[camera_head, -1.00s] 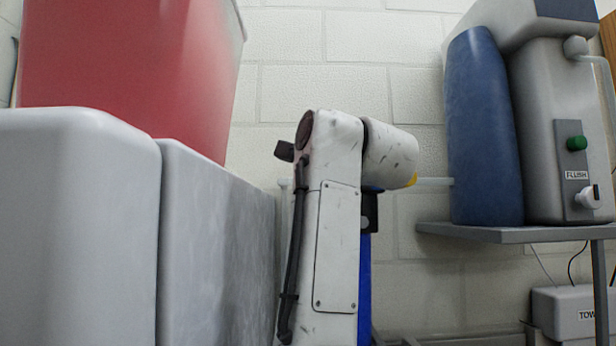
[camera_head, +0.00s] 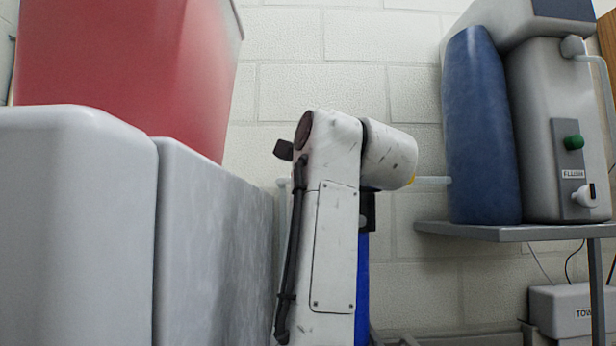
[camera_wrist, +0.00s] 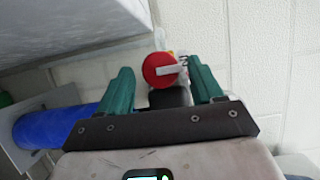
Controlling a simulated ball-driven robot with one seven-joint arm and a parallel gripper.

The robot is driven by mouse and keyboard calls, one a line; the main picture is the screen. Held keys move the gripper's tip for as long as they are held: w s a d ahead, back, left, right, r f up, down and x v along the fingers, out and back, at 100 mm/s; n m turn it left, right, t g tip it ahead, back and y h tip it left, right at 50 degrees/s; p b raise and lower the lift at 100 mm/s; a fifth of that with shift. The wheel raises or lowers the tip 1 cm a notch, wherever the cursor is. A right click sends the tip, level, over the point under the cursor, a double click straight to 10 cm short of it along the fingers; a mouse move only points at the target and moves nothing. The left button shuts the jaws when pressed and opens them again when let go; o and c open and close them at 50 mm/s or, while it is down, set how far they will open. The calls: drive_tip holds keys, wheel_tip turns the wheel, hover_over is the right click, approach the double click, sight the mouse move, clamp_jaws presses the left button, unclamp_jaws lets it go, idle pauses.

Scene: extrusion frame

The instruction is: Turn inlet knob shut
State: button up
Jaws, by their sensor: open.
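A round red knob (camera_wrist: 160,70) with a pale bar across its face shows in the wrist view, close to the white block wall. A small label with dark lettering, partly seen, is just right of it. My gripper (camera_wrist: 159,66) is open, with one green finger on each side of the knob as seen in the picture. I see no contact between fingers and knob; the depth gap cannot be told. In the head view my arm hides the gripper and the red knob.
In the head view, a blue cylinder (camera_head: 481,125) and a grey unit with a green button (camera_head: 574,142) and a FLUSH label (camera_head: 573,174) stand on a grey shelf (camera_head: 515,232). A red bin (camera_head: 125,70) sits on grey boxes (camera_head: 70,220) at left.

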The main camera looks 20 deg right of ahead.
drive_tip(key=s+b, duration=0.3)
drive_tip(key=s, duration=0.7)
drive_tip(key=shift+s+d+b, duration=0.4)
